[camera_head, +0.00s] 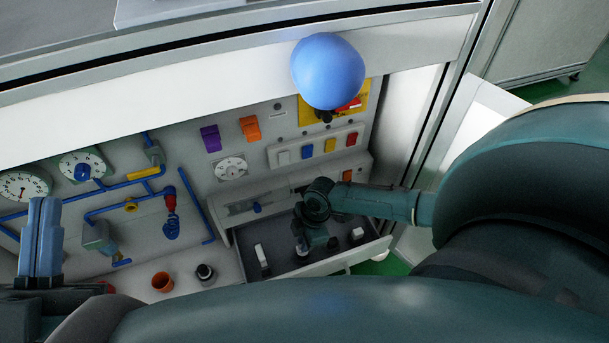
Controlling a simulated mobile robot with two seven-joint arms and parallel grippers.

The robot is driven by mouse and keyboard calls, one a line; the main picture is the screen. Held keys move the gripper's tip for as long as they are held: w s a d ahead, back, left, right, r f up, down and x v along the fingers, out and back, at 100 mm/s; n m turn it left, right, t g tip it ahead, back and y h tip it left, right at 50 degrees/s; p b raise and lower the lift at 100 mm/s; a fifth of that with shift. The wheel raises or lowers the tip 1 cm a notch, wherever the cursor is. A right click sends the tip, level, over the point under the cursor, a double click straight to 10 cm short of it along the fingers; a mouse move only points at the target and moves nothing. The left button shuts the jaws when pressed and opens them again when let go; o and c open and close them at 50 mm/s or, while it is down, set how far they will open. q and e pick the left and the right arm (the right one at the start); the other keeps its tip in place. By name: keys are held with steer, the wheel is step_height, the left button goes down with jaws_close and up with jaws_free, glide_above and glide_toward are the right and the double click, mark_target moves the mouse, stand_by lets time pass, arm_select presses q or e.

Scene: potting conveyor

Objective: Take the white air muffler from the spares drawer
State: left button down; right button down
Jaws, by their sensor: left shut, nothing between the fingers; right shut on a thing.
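The spares drawer (330,263) is pulled out at the lower middle, with a dark inside and a pale front edge. A small white piece (261,256) stands in its left part, apart from my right gripper; I cannot tell if it is the air muffler. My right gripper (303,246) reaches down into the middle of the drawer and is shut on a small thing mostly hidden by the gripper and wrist. My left gripper (41,240) is shut and empty at the far left, its blue fingers pointing up.
A panel with gauges (81,167), blue pipes (130,202) and coloured switches (330,146) stands behind the drawer. A large blue dome (328,71) juts out above it. An orange cup (162,282) and a dark round fitting (205,272) stand left of the drawer.

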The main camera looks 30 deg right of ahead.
steer(key=shift+r+p, duration=0.3)
steer(key=shift+p, duration=0.05)
steer(key=shift+r+p, duration=0.55)
steer(key=shift+p, duration=0.1)
arm_select(q)
step_height(320, 180, down, 6)
steer(key=s+n+g+y+p, duration=0.1)
steer(key=n+g+y, duration=0.1)
steer(key=n+y, duration=0.1)
steer(key=shift+f+y, duration=0.15)
steer(key=shift+y, duration=0.25)
arm_select(e)
steer(key=shift+r, duration=0.6)
arm_select(q)
steer(key=shift+f, duration=0.1)
steer(key=shift+p, duration=0.35)
arm_select(e)
steer(key=shift+r, duration=0.2)
arm_select(q)
steer(key=shift+a+g+y+p, duration=0.95)
steer(key=shift+y+p, duration=0.35)
steer(key=shift+p, duration=2.2)
arm_select(e)
step_height(320, 180, up, 7)
steer(key=shift+f, duration=0.15)
